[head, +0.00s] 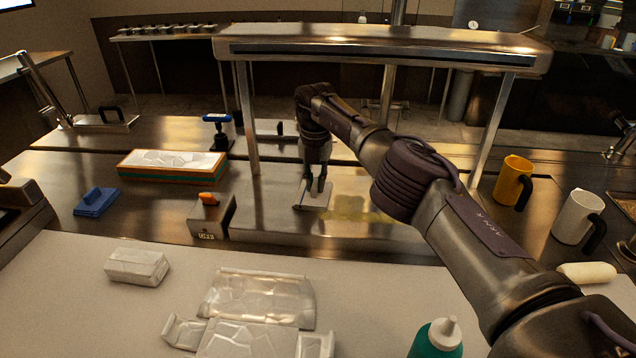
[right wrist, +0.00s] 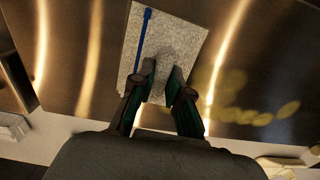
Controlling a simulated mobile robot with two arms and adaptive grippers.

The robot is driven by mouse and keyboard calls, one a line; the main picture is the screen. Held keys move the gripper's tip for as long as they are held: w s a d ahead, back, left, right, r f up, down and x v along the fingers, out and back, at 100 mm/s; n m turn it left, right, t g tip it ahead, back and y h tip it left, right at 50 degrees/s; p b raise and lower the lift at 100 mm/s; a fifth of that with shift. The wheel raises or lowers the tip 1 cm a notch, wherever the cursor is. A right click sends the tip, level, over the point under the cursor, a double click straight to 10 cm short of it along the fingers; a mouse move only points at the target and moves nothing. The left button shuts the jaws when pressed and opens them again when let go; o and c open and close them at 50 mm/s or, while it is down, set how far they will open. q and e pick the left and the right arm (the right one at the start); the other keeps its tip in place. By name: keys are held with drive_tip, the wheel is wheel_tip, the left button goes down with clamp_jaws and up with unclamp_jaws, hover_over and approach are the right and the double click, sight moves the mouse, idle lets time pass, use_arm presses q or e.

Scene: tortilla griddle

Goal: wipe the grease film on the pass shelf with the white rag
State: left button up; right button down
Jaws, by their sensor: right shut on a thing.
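The white rag (head: 312,201) lies at the pass shelf (head: 262,215), under the raised steel overshelf. My right gripper (head: 317,186) points down onto it. In the right wrist view the rag (right wrist: 185,35) is speckled white with a blue stripe, spread nearly flat, and my right gripper (right wrist: 160,82) is shut on a bunched bit of it. The grease film (head: 352,209) shows as yellowish blotches just right of the rag; it also shows in the right wrist view (right wrist: 245,115). Part of the shelf is hidden behind my right arm. My left gripper is out of view.
The steel overshelf (head: 380,45) stands on posts around the work area. An orange-topped block (head: 209,208) stands left of the rag. A yellow mug (head: 513,180) and white mug (head: 577,217) stand at right. A green bottle (head: 437,340) and wrapped packs (head: 137,266) occupy the front counter.

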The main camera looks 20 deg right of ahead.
drive_tip(key=shift+f, duration=0.1)
drive_tip(key=shift+s+d+p, duration=0.1)
drive_tip(key=shift+s+p, duration=0.05)
drive_tip(key=shift+p, duration=0.3)
drive_tip(key=s+d+p, duration=0.1)
drive_tip(key=d+p, duration=0.1)
drive_tip(key=s+d+p, duration=0.1)
drive_tip(key=p, duration=0.1)
drive_tip(key=shift+d, duration=0.4)
drive_tip(key=shift+s+d, duration=0.1)
drive_tip(key=shift+d, duration=0.05)
drive_tip(key=shift+s+d+p, duration=0.1)
drive_tip(key=shift+d+p, duration=0.15)
drive_tip(key=shift+p, duration=0.05)
drive_tip(key=d, duration=0.1)
drive_tip(key=s+d+p, duration=0.1)
drive_tip(key=d+p, duration=0.1)
drive_tip(key=shift+s+d+r, duration=0.1)
drive_tip(key=shift+s+r, duration=0.15)
drive_tip(key=shift+s, duration=0.1)
drive_tip(key=shift+s+d, duration=0.2)
drive_tip(key=shift+d, duration=0.1)
